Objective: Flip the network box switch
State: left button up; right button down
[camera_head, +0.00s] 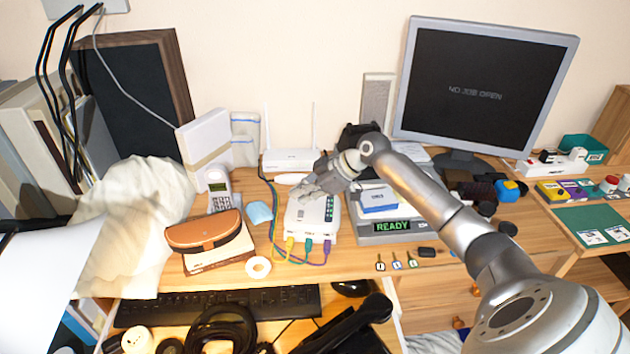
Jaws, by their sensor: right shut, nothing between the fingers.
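The network box (309,220) is a small white unit on the desk with yellow, green and purple cables plugged into its front edge. A strip of dark green marks runs along its right side. My right gripper (304,196) is shut and empty, at the back left part of the box's top. It hides part of that top, and I cannot tell whether it touches. I cannot make out the switch. My left gripper is not in view.
A scale with a READY display (392,227) stands right of the box. A white router (290,160) is behind. An orange-brown case (203,231), a cordless phone (219,190) and a tape roll (258,267) lie to the left. Small keys (397,262) lie in front of the scale.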

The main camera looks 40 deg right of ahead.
aim_at(301, 214)
jog(key=shift+d+f, duration=0.2)
jog(key=shift+f, duration=1.25)
jog(key=shift+w+d+f+m+g, duration=0.15)
jog(key=shift+w+f+m+g, duration=0.05)
jog(key=shift+f+m+g, duration=0.1)
jog(key=shift+w+d+f+b, duration=0.2)
jog(key=shift+f+b, duration=0.1)
jog(key=shift+b, duration=0.15)
jog(key=shift+d, duration=0.1)
jog(key=shift+r, duration=0.1)
jog(key=shift+s, duration=0.1)
